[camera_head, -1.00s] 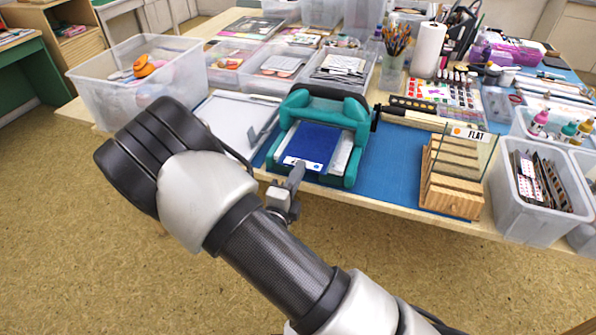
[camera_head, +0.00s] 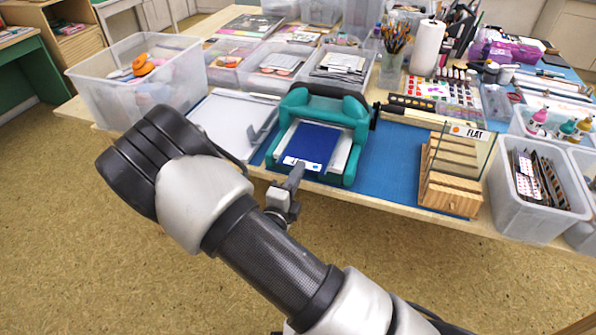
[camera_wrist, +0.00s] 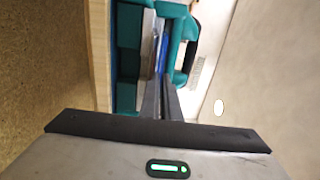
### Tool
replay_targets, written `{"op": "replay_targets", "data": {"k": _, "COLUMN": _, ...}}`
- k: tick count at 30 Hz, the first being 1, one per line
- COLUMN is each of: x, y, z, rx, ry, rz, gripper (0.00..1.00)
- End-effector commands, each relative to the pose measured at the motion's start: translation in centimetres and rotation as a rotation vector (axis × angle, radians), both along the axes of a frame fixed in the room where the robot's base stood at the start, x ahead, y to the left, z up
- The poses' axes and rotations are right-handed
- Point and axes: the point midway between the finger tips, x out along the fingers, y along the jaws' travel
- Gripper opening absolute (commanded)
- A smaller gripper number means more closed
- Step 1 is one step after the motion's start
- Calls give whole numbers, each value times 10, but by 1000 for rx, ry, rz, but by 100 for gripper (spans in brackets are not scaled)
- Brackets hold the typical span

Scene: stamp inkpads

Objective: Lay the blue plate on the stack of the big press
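The blue plate (camera_head: 316,140), with a white label along its front edge, is over the bed of the big teal press (camera_head: 356,117). A pale strip of the bed shows beside it (camera_head: 343,154). Whether the plate rests flat or sits just above the stack I cannot tell. My gripper (camera_head: 296,176) is at the plate's front edge and appears shut on it. In the wrist view my two fingers (camera_wrist: 162,98) lie close together with the plate's thin blue edge (camera_wrist: 165,52) beyond them. The stack beneath is mostly hidden.
A wooden rack marked FLAT (camera_head: 450,196) stands right of the press. A white tray (camera_head: 225,122) lies to its left. Clear bins (camera_head: 75,88) and paint supplies crowd the table. The blue mat (camera_head: 395,165) is bare between press and rack.

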Motion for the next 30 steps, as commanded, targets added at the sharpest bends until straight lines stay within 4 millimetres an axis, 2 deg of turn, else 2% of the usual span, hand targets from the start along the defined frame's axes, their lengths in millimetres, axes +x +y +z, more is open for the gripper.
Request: {"op": "replay_targets", "data": {"k": 30, "x": 0, "y": 0, "z": -8, "rx": -1, "ry": 0, "rz": 0, "gripper": 0}}
